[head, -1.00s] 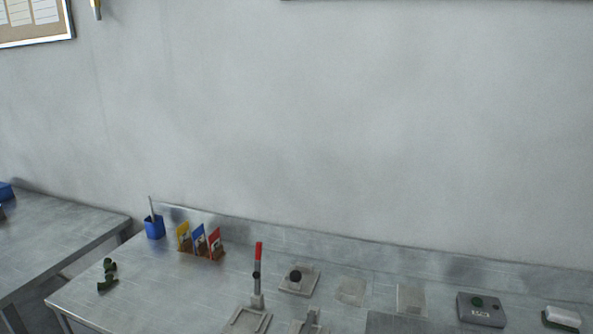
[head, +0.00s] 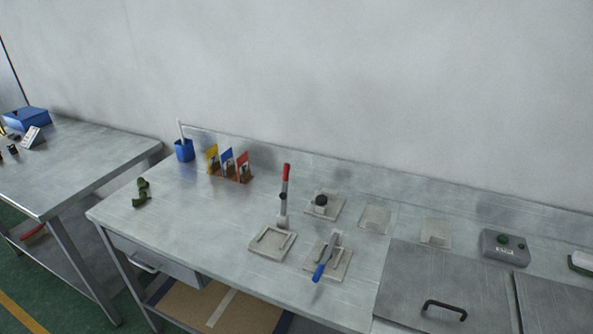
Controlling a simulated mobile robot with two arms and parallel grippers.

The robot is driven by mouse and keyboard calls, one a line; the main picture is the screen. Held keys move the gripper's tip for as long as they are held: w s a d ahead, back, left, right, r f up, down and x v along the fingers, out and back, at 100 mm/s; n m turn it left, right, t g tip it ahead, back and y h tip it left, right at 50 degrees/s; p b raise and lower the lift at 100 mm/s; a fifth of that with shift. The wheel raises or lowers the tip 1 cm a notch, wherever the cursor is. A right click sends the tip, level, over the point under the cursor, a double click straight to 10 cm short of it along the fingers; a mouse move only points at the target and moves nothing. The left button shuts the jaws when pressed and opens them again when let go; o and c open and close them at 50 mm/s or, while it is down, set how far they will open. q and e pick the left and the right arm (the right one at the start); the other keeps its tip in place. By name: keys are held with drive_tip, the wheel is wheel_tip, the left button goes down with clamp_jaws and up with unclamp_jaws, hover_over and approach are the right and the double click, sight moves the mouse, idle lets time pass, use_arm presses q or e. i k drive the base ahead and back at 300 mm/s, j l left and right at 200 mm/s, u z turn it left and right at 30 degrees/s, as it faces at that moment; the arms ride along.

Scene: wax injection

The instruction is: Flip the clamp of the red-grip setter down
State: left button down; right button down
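The red-grip setter is a grey base plate (head: 272,244) on the steel bench with a clamp post at its back. Its clamp lever (head: 285,190) stands upright, with the red grip (head: 287,172) at the top. To its right is a second setter plate (head: 341,264) with a blue-grip lever (head: 321,269) lying low toward the bench's front. Neither of my grippers shows in the head view.
A plate with a black knob (head: 322,201) sits behind the setters. A grey box with a green button (head: 505,247) stands at the right. A card holder (head: 231,177), blue cup (head: 185,150) and green pieces (head: 142,193) stand left. A handled metal lid (head: 443,296) is at front right.

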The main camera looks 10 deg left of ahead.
sight(284, 195)
drive_tip(key=i+j, duration=0.2)
drive_tip(key=j, duration=0.15)
drive_tip(key=i+j+z, duration=0.1)
drive_tip(key=j, duration=0.2)
drive_tip(key=i+j, duration=0.25)
drive_tip(key=i+j+z, duration=0.1)
drive_tip(key=j, duration=0.35)
drive_tip(key=i+j, duration=0.2)
drive_tip(key=j, duration=0.15)
